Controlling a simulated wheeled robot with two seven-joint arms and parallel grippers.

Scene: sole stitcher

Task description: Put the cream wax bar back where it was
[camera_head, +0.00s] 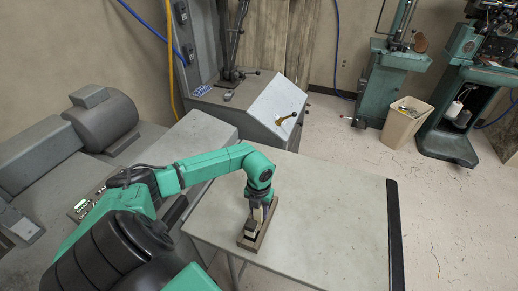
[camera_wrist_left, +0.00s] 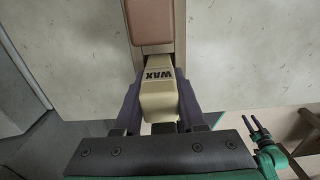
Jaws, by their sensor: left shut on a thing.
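The cream wax bar (camera_wrist_left: 158,98), marked WAX, is between the fingers of my left gripper (camera_wrist_left: 159,92) in the left wrist view. The gripper is shut on it. The bar lies over the near part of a narrow wooden tray (camera_wrist_left: 181,35), in line with it; I cannot tell whether it touches the tray floor. A reddish-brown bar (camera_wrist_left: 150,22) sits in the tray's far part. In the head view my left gripper (camera_head: 257,213) points down at the tray (camera_head: 262,235). My right gripper (camera_wrist_left: 251,119) shows small at the lower right of the wrist view, fingers apart and empty.
The tray stands on a pale table (camera_head: 335,225) with a dark strip (camera_head: 395,235) along its right edge. The tabletop right of the tray is clear. A grey machine (camera_head: 262,105) with a brass-coloured lever stands behind. A bin (camera_head: 405,122) and green machines stand farther back.

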